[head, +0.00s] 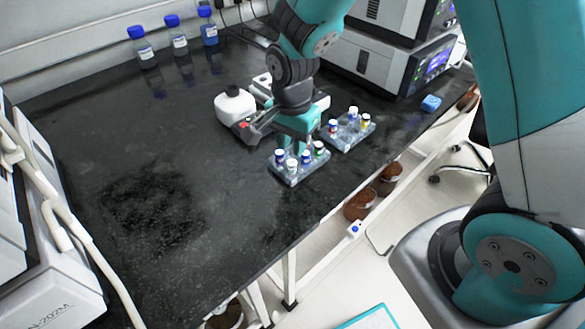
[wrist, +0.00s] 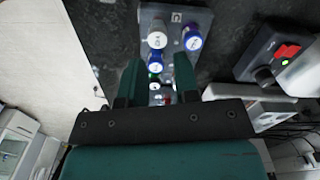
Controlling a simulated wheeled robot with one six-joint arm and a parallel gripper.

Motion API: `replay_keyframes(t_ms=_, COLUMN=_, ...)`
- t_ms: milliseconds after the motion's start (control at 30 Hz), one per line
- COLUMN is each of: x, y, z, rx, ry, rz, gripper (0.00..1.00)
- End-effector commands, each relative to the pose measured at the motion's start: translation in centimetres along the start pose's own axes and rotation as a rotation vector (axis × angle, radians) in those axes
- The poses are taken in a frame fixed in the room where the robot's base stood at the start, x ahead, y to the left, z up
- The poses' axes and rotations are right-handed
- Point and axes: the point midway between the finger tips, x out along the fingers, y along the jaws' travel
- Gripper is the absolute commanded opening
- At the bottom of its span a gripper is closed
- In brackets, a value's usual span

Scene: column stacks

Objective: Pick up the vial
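Several small vials with coloured caps stand upright in two clear racks; the frames do not show which one is meant. The near rack (head: 292,180) holds vials with blue, white and green caps, among them a white-capped vial (head: 292,164) and a green-capped vial (head: 319,147). My gripper (head: 297,148) points down over the near rack, hiding part of it. In the wrist view, its fingers (wrist: 157,62) are spread, with blue-, green- and white-capped vials showing in the gap. A white-capped vial (wrist: 158,34) and a blue-capped vial (wrist: 191,38) stand beyond the fingertips.
A second rack (head: 347,139) with vials stands just right of my gripper. Instruments (head: 385,62) stand behind. The bench's left part is clear; its front edge lies near the racks.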

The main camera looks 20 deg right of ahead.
Motion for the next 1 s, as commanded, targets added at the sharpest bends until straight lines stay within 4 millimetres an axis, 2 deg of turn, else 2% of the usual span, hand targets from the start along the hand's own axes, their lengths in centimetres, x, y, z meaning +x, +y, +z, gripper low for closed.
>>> replay_keyframes(t_ms=133, x=1.1, y=0.1, z=0.1, rx=0.0, ry=-0.001, rz=0.003, gripper=0.29)
replay_keyframes(t_ms=400, x=5.0, y=0.2, z=0.5, rx=0.0, ry=-0.001, rz=0.002, gripper=0.29)
replay_keyframes(t_ms=700, x=5.5, y=0.2, z=0.5, rx=0.0, ry=0.0, rz=0.0, gripper=0.29)
replay_keyframes(t_ms=833, x=5.5, y=0.2, z=0.5, rx=0.0, ry=0.0, rz=0.0, gripper=0.0)
replay_keyframes(t_ms=1000, x=5.4, y=0.2, z=0.5, rx=0.0, ry=0.0, rz=0.0, gripper=0.0)
